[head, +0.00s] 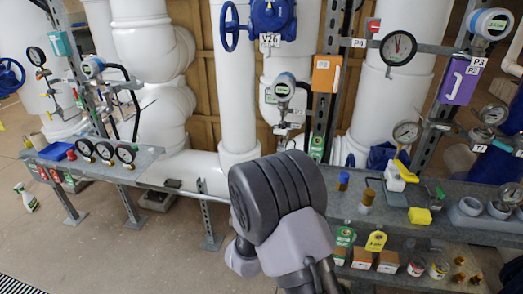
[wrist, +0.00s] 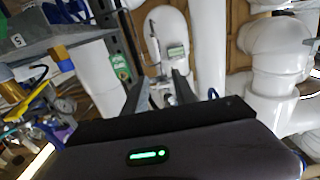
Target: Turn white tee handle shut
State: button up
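My gripper (wrist: 160,78) shows in the wrist view with its two dark fingers apart. Beyond and between the fingers is a small pale metal fitting (wrist: 160,97); I cannot tell whether it is the white tee handle. In the head view, a small metal valve assembly (head: 287,129) sits below a blue and white transmitter (head: 282,88), in front of the white pipe. No tee handle can be made out clearly there. My grey arm covers the middle of the head view and hides my gripper.
A grey shelf (head: 330,178) with loose parts stands at the right. A bench with several black gauges (head: 104,151) is at the left. A blue handwheel valve (head: 272,16) is above. An orange box (head: 326,74) is on the upright strut.

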jog(key=b+x, duration=0.1)
jog(key=x, duration=0.4)
jog(key=b+x, duration=0.1)
jog(key=x, duration=0.5)
jog(key=b+x, duration=0.1)
jog(key=x, duration=0.4)
jog(key=shift+w+d, duration=0.1)
jog(key=shift+d, duration=0.25)
jog(key=shift+c, duration=0.2)
grip_shut()
